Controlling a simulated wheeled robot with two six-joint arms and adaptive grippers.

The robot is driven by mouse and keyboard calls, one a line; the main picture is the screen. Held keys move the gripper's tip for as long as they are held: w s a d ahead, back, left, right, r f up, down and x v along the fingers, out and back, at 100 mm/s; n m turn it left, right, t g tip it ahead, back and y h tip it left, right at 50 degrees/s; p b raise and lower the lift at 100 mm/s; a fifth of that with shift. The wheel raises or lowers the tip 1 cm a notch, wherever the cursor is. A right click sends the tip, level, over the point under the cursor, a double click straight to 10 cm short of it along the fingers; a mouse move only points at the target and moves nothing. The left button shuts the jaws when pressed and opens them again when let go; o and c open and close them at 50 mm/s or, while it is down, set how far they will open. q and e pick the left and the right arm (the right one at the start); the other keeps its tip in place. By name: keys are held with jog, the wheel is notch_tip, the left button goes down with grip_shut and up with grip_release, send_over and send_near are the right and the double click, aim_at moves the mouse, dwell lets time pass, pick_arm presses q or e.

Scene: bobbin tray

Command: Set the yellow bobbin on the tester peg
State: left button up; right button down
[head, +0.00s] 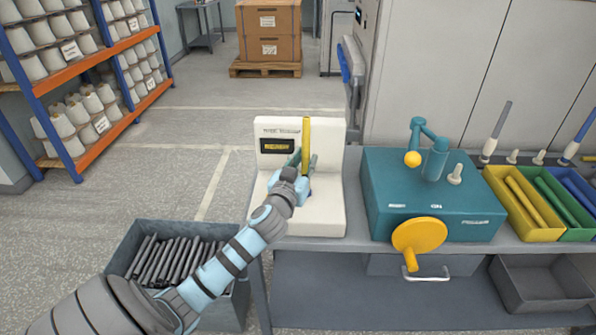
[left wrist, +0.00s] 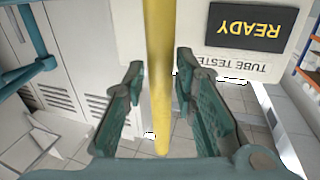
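The yellow bobbin (head: 306,135) stands upright, slightly tilted in the head view, in front of the white tube tester (head: 335,205). It also shows in the left wrist view (left wrist: 160,80), running between the fingers. My left gripper (head: 304,161) is at the tester with its fingers on either side of the bobbin. In the left wrist view a gap shows between the bobbin and each finger, so the gripper is open around it. The bobbin's lower end and the tester peg are hidden behind my gripper. The tester's display (left wrist: 253,27) reads READY. My right gripper is not in view.
A teal machine (head: 385,205) with a yellow handwheel (head: 419,235) stands right of the tester. Yellow (head: 540,234), green and blue trays with bobbins are further right. A bin (head: 125,255) of dark tubes is at lower left, and an empty grey bin (head: 540,300) at lower right.

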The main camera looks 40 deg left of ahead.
pick_arm(q)
jog(key=v, duration=0.9)
jog(key=shift+s+d, duration=0.15)
jog(key=shift+s, duration=0.1)
jog(key=shift+r, duration=0.1)
